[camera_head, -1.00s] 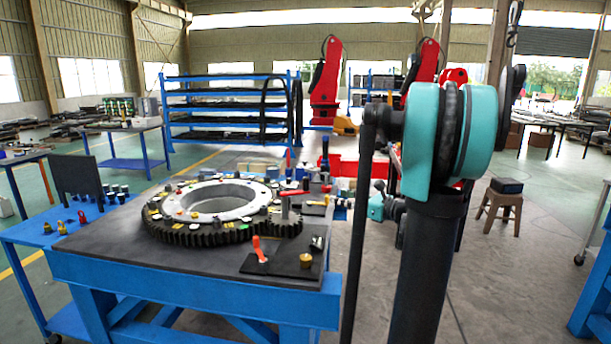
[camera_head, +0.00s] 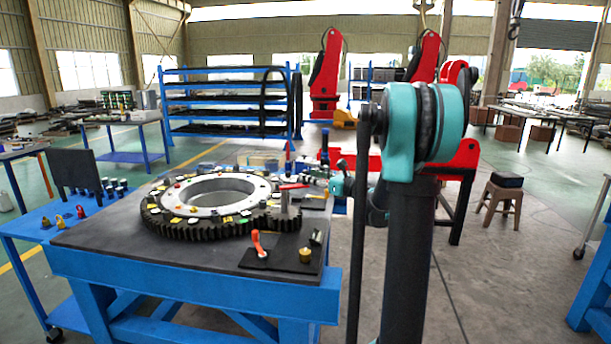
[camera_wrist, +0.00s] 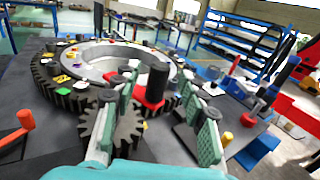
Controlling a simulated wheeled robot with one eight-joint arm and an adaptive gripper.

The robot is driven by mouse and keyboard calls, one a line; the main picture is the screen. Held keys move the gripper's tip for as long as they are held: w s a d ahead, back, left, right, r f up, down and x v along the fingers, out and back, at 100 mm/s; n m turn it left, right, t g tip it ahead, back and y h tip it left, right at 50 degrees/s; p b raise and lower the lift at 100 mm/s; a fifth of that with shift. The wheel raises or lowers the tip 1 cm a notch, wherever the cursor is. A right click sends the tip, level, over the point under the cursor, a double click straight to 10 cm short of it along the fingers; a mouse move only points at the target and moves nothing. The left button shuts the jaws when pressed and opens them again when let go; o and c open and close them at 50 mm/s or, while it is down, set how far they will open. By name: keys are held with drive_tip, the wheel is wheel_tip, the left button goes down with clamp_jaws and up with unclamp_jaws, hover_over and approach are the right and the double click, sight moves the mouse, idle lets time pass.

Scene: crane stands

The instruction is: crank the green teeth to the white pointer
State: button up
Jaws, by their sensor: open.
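The big dark ring gear (camera_head: 165,228) with a pale inner ring lies flat on the table. It also shows in the wrist view (camera_wrist: 62,95), with coloured pieces on top. A small dark pinion (camera_wrist: 100,135) stands beside its teeth in the wrist view. A red crank arm (camera_head: 293,187) shows above a grey post. In the wrist view a black upright handle (camera_wrist: 155,82) on a red base stands beyond and between my fingers. My gripper (camera_wrist: 162,112) is open, with nothing clearly held.
The blue table (camera_head: 200,290) has a dark top. An orange lever (camera_head: 258,243) and a brass knob (camera_head: 305,256) stand on a dark plate at its front right corner. A dark upright panel (camera_head: 77,172) stands to the left.

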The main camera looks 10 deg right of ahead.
sight(305, 184)
drive_tip(key=shift+x, duration=1.5)
clamp_jaws()
